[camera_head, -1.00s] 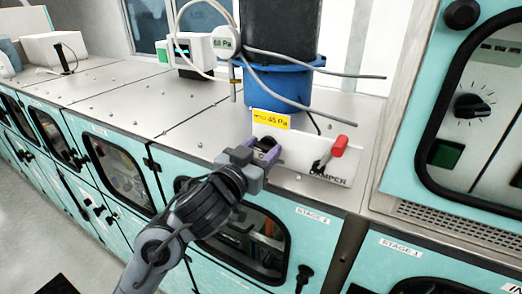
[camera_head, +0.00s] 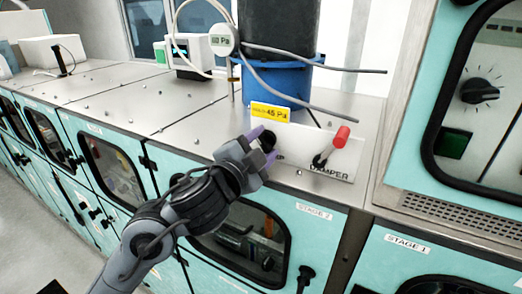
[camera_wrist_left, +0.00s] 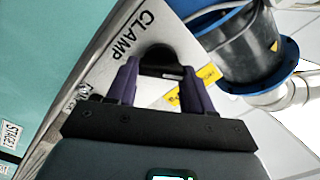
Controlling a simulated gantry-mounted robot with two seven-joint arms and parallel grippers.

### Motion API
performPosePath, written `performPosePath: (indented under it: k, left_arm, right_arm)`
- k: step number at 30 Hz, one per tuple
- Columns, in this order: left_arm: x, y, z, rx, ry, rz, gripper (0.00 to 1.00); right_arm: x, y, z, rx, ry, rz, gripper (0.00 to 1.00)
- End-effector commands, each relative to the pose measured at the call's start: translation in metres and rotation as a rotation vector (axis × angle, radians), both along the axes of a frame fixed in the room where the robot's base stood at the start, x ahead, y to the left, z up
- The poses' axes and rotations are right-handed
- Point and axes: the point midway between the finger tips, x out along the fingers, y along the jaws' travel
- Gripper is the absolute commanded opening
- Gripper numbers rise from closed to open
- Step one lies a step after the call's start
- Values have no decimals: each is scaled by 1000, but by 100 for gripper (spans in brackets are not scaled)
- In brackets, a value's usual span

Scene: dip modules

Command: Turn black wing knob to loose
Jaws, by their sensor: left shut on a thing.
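The black wing knob (camera_head: 267,138) sits on the white panel (camera_head: 297,152) at the front of the metal counter. My left gripper (camera_head: 264,146) reaches it from the lower left, one purple finger above the knob and one below. In the left wrist view, the black knob (camera_wrist_left: 160,60) lies between the two purple fingers (camera_wrist_left: 160,88), beside the word CLAMP. The left gripper is shut on the knob, and its fingers hide part of it. My right gripper is not in view.
A red-handled lever (camera_head: 340,137) marked DAMPER stands to the right on the same panel. A yellow 45 Pa label (camera_head: 270,112) is above the knob. Behind are a round gauge (camera_head: 223,40), a blue-based canister (camera_head: 282,82) and loose hoses.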

Motion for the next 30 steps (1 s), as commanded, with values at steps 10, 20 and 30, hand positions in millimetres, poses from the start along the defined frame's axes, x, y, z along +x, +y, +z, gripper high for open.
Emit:
performPosePath:
  k: [10,20,30]
  left_arm:
    - [-1,0,-4,291,-161,0,21]
    - [-1,-1,-6,566,-311,2,21]
    - [-1,0,-7,821,-449,2,21]
  right_arm:
    - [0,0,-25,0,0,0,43]
    - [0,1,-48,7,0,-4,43]
    - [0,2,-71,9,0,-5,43]
